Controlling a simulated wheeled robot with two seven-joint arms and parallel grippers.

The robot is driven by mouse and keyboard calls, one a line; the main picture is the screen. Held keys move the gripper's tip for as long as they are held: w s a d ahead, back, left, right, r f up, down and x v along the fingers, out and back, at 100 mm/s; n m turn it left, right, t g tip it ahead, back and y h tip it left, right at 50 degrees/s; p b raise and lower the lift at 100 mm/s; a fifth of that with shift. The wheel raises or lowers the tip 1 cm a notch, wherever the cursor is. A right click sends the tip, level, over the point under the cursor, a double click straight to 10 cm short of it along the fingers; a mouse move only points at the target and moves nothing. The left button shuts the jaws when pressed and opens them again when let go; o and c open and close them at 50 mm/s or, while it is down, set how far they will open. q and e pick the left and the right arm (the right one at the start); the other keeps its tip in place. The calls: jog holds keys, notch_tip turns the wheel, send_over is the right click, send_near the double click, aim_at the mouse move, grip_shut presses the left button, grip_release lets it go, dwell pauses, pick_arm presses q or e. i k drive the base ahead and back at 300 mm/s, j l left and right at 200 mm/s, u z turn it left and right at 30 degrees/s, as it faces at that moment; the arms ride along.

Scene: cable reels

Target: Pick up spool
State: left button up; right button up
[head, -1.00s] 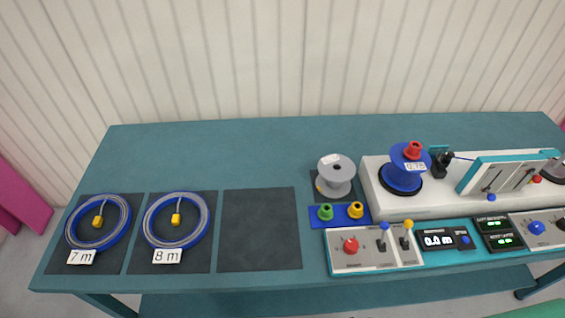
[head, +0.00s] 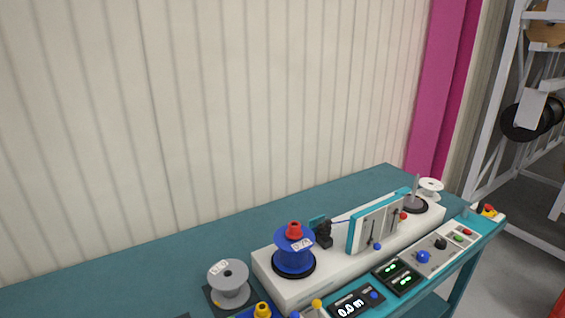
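In the head view, a grey spool (head: 229,284) with a small white label stands on a dark pad on the table at the lower middle. A blue spool (head: 293,252) with a red cap (head: 294,230) and a white label sits on the white machine (head: 275,282). A small white spool (head: 430,189) stands near the far right end of the machine. Neither of my grippers is in view.
The teal table (head: 150,268) is clear at the back left. A control panel (head: 432,256) with knobs and displays (head: 350,306) runs along its front edge. A white rack (head: 490,100) stands beyond the table's right end, past a pink post (head: 445,90).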

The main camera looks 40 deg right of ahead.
aim_at(429, 189)
jog(key=z, duration=2.15)
jog(key=i+l+z, duration=0.4)
jog(key=i, duration=0.2)
jog(key=i+z, duration=0.4)
jog(key=i, duration=0.2)
jog(key=i+l, duration=0.1)
jog(key=i, duration=0.45)
jog(key=i+u, duration=0.15)
jog(key=i, duration=0.4)
jog(key=i+l, duration=0.2)
jog(key=i, duration=0.35)
jog(key=i+l+u, duration=0.1)
jog(key=i+u, duration=0.15)
jog(key=u, duration=0.2)
jog(key=i+l+u, duration=0.15)
jog(key=u, duration=0.35)
jog(key=i+l+u, duration=0.3)
jog(key=u, duration=0.15)
jog(key=i+l+u, duration=0.2)
jog(key=l+u, duration=0.15)
jog(key=u, duration=0.15)
